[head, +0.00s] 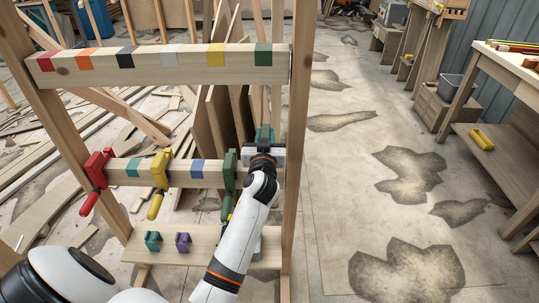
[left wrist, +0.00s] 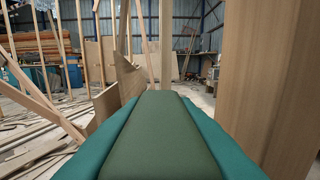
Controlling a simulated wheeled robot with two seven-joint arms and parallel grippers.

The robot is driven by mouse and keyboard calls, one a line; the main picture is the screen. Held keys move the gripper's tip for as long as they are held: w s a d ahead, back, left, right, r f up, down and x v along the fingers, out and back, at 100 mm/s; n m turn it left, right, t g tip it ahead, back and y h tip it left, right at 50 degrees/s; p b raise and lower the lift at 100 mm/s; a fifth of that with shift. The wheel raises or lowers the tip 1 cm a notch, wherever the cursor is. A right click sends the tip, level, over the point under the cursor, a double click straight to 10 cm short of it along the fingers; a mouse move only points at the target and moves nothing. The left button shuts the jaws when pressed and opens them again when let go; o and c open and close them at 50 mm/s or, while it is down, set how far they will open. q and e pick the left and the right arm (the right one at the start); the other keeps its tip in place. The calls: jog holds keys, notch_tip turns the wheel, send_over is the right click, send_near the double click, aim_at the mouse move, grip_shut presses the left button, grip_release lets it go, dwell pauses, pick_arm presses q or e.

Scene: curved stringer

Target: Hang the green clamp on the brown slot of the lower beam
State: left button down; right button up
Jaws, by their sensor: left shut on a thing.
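My left gripper (head: 263,146) is at the right end of the lower beam (head: 210,172), close to the right post, and is shut on the green clamp (head: 264,133). The clamp's top shows just beyond the gripper. In the left wrist view the clamp (left wrist: 160,135) fills the bottom middle, dark green between teal sides. The gripper and forearm cover the beam's right end, and I see no brown slot. I cannot tell whether the held clamp touches the beam. My right gripper is not in view.
On the lower beam hang a red clamp (head: 97,169), a yellow clamp (head: 160,171) and another dark green clamp (head: 229,170). Teal (head: 153,241) and purple (head: 183,242) pieces sit on the shelf (head: 202,233) below. The right post (head: 297,150) stands close beside my gripper.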

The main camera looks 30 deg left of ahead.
pick_arm(q)
jog(key=shift+w+a+f, duration=0.15)
jog(key=shift+a+f, duration=0.05)
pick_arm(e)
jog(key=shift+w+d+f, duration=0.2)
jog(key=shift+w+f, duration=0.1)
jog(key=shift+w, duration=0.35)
